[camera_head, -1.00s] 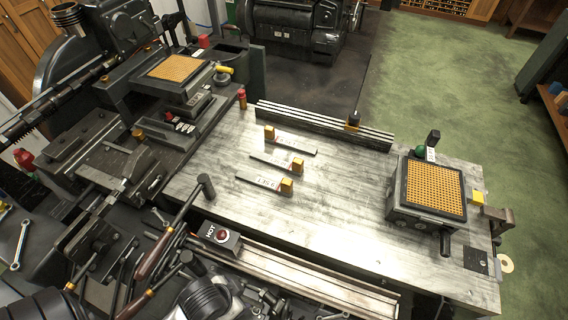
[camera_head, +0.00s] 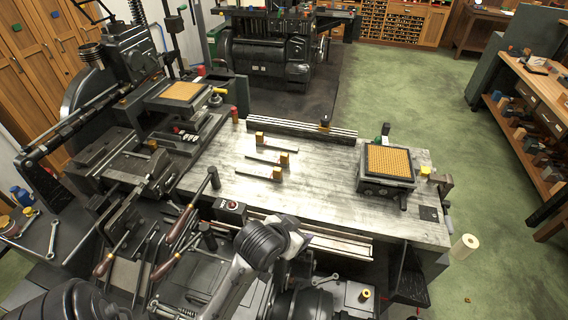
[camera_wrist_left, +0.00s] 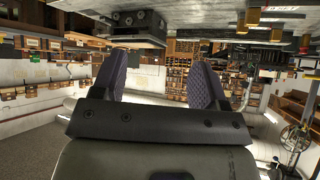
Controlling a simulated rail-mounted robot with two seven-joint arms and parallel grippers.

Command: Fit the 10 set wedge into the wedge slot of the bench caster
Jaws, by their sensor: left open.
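The bench caster (camera_head: 389,180), a dark box with an orange grid top, stands at the bench's right end. Its wedge slot cannot be made out. My left gripper (camera_wrist_left: 158,78) is open and empty in the left wrist view, apart from the wedges and caster. My right gripper is not seen.
A long dark rail (camera_head: 302,132) runs along the bench's back edge. A larger machine with a second orange grid (camera_head: 183,91) stands left. Levers (camera_head: 178,235) rise at the front left. The bench top between wedges and caster is clear.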

